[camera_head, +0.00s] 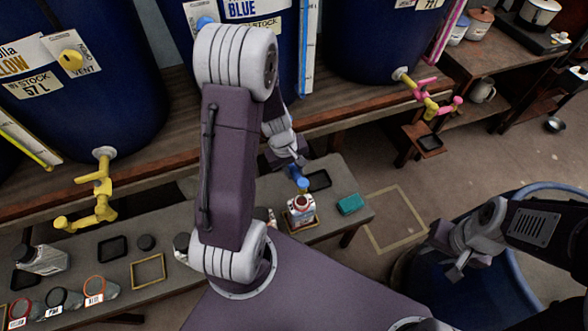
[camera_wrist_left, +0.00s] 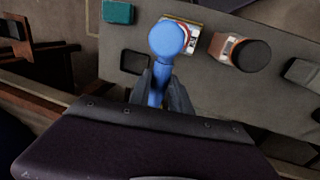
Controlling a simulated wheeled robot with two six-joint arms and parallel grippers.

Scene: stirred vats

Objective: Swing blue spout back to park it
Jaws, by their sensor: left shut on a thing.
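The blue spout (camera_head: 301,182) sticks out over the bench below the blue vat, partly hidden behind my left arm in the head view. Its round blue end (camera_wrist_left: 168,38) fills the top middle of the left wrist view, with a narrower blue stem below it. My left gripper (camera_wrist_left: 161,86) is shut on that stem; in the head view the gripper (camera_head: 292,160) is small and partly covered. A jar with a red rim and a white label (camera_head: 301,210) stands under or close to the spout's end. My right gripper (camera_head: 456,250) is at the right, over a blue tub, its fingers unclear.
A dark tray (camera_head: 318,180) and a teal block (camera_head: 350,204) lie on the grey bench beside the jar. A yellow spout (camera_head: 100,196) is on the left and a pink-yellow spout (camera_head: 430,97) on the right. The blue tub (camera_head: 510,280) stands on the floor.

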